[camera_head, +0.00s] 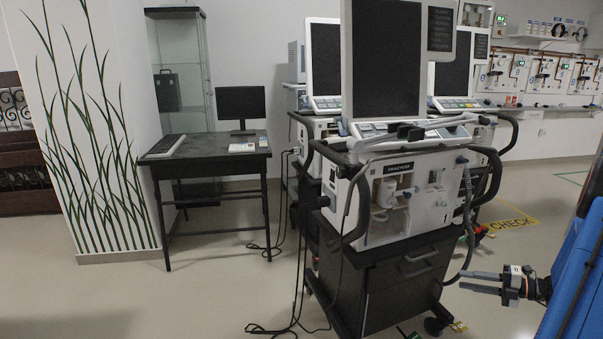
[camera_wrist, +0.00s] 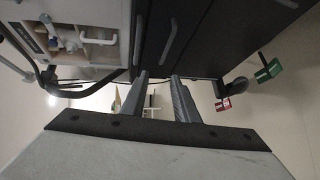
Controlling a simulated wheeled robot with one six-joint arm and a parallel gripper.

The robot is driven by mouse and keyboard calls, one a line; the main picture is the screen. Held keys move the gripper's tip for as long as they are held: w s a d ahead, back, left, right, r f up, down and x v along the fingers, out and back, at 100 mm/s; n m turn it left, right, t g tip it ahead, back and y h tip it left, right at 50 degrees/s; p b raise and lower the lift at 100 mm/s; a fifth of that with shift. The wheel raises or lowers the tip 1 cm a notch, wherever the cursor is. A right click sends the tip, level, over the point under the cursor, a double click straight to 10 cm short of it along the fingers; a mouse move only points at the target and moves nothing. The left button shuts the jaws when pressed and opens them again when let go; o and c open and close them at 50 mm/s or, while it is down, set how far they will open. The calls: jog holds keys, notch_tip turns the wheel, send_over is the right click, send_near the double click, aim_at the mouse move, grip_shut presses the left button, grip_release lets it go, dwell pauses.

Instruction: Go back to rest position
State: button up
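My gripper (camera_head: 470,281) is at the lower right in the head view, beside the nearest ventilator cart and apart from it. Its two grey fingers point left. In the wrist view my gripper (camera_wrist: 157,85) shows both fingers with a clear gap and nothing between them. It is open and empty. The nearest ventilator (camera_head: 400,195) has a tall screen (camera_head: 387,60), a white front with an open recess, and a black drawer cart (camera_head: 410,270) below. The ventilator's white front also shows at the upper left in the wrist view (camera_wrist: 90,15).
More ventilators stand behind the nearest one. A black desk (camera_head: 205,155) with a monitor (camera_head: 241,105) stands left, before a glass cabinet (camera_head: 182,75). Cables (camera_head: 283,326) lie on the floor by the cart. Yellow CHECK marking (camera_head: 512,222) is on the floor at right. Left foreground floor is clear.

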jog(key=s+a+r+n+g+h, duration=0.1)
jog(key=s+a+r+n+g, duration=0.2)
jog(key=a+r+n, duration=0.4)
jog(key=s+a+r+n+g+h, duration=0.25)
jog(key=a+n, duration=0.35)
jog(key=a, duration=0.4)
jog(key=s+a+r+n+g, duration=0.35)
jog(key=a+n, duration=0.25)
jog(key=a, duration=0.2)
jog(key=s+a+r+n+t+h, duration=0.1)
jog(key=s+a+r+n+h, duration=0.1)
jog(key=s+n, duration=0.5)
jog(key=s+a+r+n+t+h, duration=0.2)
jog(key=s+a+r+n+h, duration=0.1)
jog(key=s+n, duration=0.4)
jog(key=s+a+r+n+t+h, duration=0.1)
jog(key=s+a+r+n+h, duration=0.1)
jog(key=s+a+n+h, duration=0.2)
jog(key=shift+s+r+n, duration=0.15)
jog(key=shift+s+n, duration=1.4)
jog(key=shift+n, duration=1.65)
